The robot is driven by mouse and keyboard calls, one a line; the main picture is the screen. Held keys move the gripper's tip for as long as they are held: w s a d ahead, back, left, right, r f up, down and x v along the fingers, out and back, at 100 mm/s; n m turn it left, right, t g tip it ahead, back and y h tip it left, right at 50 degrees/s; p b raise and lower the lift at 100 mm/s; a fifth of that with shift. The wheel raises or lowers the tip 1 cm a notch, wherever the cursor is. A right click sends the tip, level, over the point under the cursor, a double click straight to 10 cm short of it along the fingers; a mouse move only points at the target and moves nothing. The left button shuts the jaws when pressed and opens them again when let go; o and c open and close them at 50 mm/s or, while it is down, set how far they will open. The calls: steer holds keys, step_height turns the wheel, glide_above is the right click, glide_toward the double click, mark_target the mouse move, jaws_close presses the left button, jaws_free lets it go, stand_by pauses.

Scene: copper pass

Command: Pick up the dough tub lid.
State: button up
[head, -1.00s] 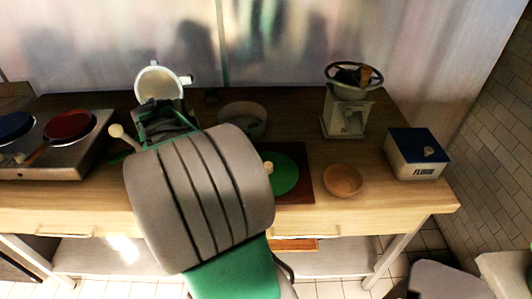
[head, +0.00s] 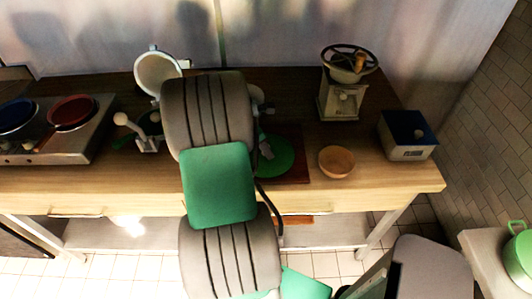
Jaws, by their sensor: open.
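The green round lid (head: 283,158) lies flat on a dark brown board (head: 301,174) near the middle of the counter. My arm covers its left side, and its knob cannot be made out clearly. My gripper (head: 265,147) shows only in part, as a small grey piece beside my arm, over the left part of the lid. It is open, with most of it hidden. Whether it touches the lid cannot be told.
A white-hoppered grinder (head: 157,75) and a hob with pans (head: 62,139) stand left. Counter between bowl and flour box is clear.

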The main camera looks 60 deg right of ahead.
jaws_close()
stand_by(0.3)
steer(key=shift+r, duration=0.1)
